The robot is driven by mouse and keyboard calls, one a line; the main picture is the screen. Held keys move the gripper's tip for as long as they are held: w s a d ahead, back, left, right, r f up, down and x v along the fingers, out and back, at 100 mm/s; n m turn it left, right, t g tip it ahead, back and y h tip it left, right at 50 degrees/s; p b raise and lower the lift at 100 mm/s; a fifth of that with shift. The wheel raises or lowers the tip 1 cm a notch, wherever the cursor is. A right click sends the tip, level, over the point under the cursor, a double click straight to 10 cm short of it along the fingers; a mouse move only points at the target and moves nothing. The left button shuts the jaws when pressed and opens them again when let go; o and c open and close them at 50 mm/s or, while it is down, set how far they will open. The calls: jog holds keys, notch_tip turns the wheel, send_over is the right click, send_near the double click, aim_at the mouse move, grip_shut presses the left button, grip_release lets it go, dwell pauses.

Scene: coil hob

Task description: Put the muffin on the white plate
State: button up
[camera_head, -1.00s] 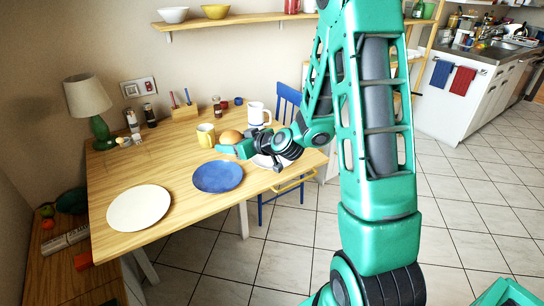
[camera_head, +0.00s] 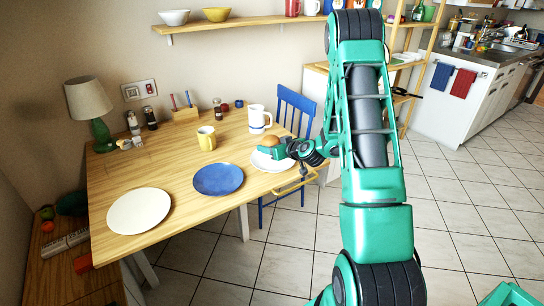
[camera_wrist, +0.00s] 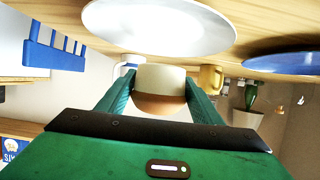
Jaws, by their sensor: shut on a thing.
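The muffin (camera_head: 271,140) has a brown domed top and a pale base. My gripper (camera_head: 268,152) is shut on it. In the wrist view the muffin's pale base (camera_wrist: 160,78) shows between the two green fingers. The white plate (camera_head: 262,163) lies near the right end of the wooden table, partly hidden by my gripper. My gripper holds the muffin over or close to this plate; the exact height is hard to tell. The white plate (camera_wrist: 160,25) fills the top of the wrist view and looks empty there.
A blue plate (camera_head: 218,179) lies left of the white plate, and a cream plate (camera_head: 139,211) farther left. A yellow mug (camera_head: 206,138) and a white mug (camera_head: 259,119) stand behind. A blue chair (camera_head: 295,110) is beyond the table. The table's middle left is clear.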

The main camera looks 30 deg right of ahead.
jog(key=shift+w+d+f, duration=0.1)
jog(key=shift+d+f, duration=0.2)
jog(key=shift+d, duration=0.15)
jog(key=shift+f, duration=1.95)
jog(key=shift+f, duration=0.1)
jog(key=o, duration=1.1)
